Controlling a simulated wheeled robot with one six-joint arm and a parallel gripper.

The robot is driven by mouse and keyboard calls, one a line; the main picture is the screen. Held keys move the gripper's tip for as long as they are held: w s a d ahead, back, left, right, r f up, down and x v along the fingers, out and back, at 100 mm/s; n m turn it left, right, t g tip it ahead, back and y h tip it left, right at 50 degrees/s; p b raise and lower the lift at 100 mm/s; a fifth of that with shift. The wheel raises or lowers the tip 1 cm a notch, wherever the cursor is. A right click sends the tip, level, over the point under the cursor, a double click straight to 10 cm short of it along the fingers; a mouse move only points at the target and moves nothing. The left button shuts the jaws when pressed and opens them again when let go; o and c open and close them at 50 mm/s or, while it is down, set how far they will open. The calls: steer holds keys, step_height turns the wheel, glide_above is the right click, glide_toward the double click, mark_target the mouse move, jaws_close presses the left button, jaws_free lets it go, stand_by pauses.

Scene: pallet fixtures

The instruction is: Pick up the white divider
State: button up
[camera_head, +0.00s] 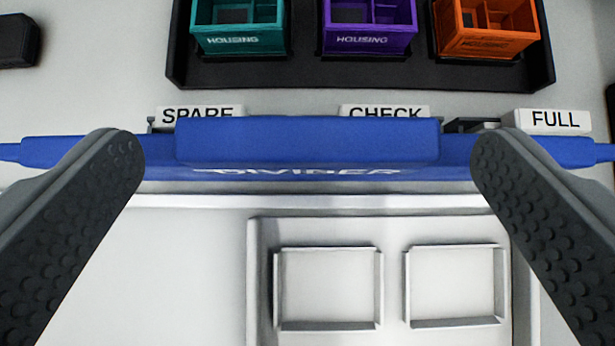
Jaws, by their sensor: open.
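My gripper (307,150) is open, one finger at the left and one at the right, with nothing held between them. A long blue piece lettered DIVIDER (308,150) runs across the view. Its raised middle block lies between the fingertips with a gap at each side. The fingertips overlap the blue piece in the picture; I cannot tell whether they touch it. A thin white strip (310,201) shows just below the blue piece. I cannot tell whether this strip is a white divider or an edge of a fixture.
A black tray (300,76) at the back holds teal (238,28), purple (368,30) and orange (487,30) boxes. SPARE (200,111), CHECK (385,111) and FULL (555,120) labels stand behind the blue piece. A pale plate with two square frames (393,230) lies in front.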

steer(key=v, duration=1.1)
steer(key=shift+s+r, duration=0.15)
steer(key=shift+s, duration=0.1)
